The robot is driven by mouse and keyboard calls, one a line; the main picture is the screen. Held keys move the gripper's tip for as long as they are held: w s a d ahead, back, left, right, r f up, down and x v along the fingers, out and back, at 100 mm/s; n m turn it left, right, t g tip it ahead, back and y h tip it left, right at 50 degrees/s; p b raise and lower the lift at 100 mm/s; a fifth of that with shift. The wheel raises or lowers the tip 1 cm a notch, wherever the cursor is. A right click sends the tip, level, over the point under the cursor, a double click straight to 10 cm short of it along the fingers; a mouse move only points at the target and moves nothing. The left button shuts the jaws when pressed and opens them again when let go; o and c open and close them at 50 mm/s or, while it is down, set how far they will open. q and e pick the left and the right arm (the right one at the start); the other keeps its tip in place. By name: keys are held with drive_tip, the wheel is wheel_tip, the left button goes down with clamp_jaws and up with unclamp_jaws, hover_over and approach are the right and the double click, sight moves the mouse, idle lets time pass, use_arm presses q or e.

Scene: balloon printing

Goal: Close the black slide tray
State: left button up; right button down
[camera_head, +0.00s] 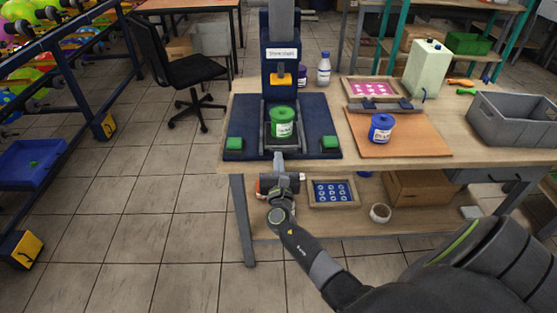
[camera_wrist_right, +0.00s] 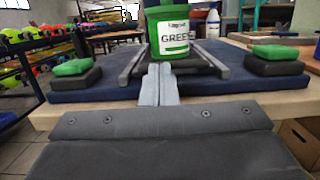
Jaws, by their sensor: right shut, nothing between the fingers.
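The black slide tray (camera_head: 267,139) sits in the middle of the blue press base, with two raised side rails. In the right wrist view its rail (camera_wrist_right: 207,60) runs back beside the can. A green ink can (camera_head: 283,122) stands upright on the tray, and its label shows in the right wrist view (camera_wrist_right: 173,35). My right gripper (camera_head: 278,156) is shut and empty at the tray's front edge. In the right wrist view its fingertips (camera_wrist_right: 158,70) point at the can's base; I cannot tell whether they touch the tray. My left gripper is not in view.
The blue press (camera_head: 280,60) stands behind the tray. Green buttons (camera_head: 235,143) (camera_head: 330,142) flank it on the base. A blue can (camera_head: 381,128) stands on an orange board to the right. A grey crate (camera_head: 515,122) is at the table's right.

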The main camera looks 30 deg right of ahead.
drive_tip(key=b+x, duration=0.1)
drive_tip(key=x, duration=0.1)
drive_tip(key=f+x, duration=0.1)
drive_tip(key=x, duration=0.1)
drive_tip(key=shift+w+d+b, duration=0.1)
drive_tip(key=shift+w+b, duration=0.05)
drive_tip(key=shift+b, duration=0.25)
drive_tip(key=shift+r, duration=0.1)
